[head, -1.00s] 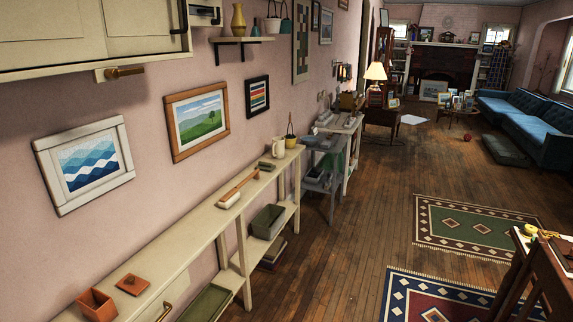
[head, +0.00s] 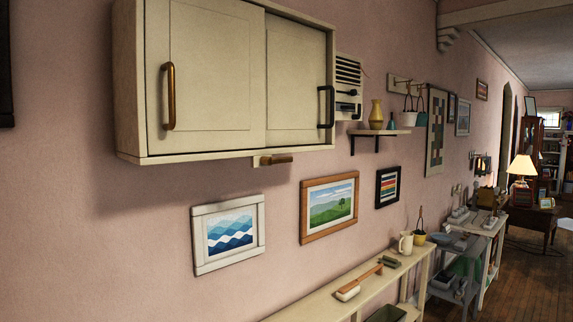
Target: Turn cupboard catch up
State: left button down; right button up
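A cream wall cupboard (head: 230,85) with two panelled doors hangs on the pink wall at the upper left of the head view. Its left door has a brass handle (head: 168,96) and its right door a black handle (head: 326,106). Under the cupboard's bottom edge is the catch (head: 275,160), a brown lever on a pale plate. The lever lies about level, pointing right. Neither of my grippers shows in the head view.
Below hang a wave picture (head: 229,234), a landscape picture (head: 329,208) and a striped picture (head: 388,187). A narrow cream shelf table (head: 318,302) runs along the wall, holding a brush and a jug (head: 405,242). A small wall shelf (head: 379,132) holds vases. Wooden floor is open at right.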

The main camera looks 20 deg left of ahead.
aim_at(265, 160)
jog(key=i+u, duration=0.1)
jog(key=u, duration=0.9)
jog(key=i+l+u, duration=0.1)
jog(key=u, duration=0.4)
jog(key=l+u, duration=0.15)
jog(key=u, duration=0.35)
jog(key=i+l+u, duration=0.1)
jog(key=l+u, duration=0.25)
jog(key=l, duration=0.25)
jog(key=l+u, duration=0.35)
jog(key=l, duration=0.2)
jog(key=k+l+u, duration=0.1)
jog(key=l+u, duration=0.25)
jog(key=l, duration=0.25)
jog(key=k+l+u, duration=0.15)
jog(key=l+u, duration=0.2)
jog(key=l, duration=0.25)
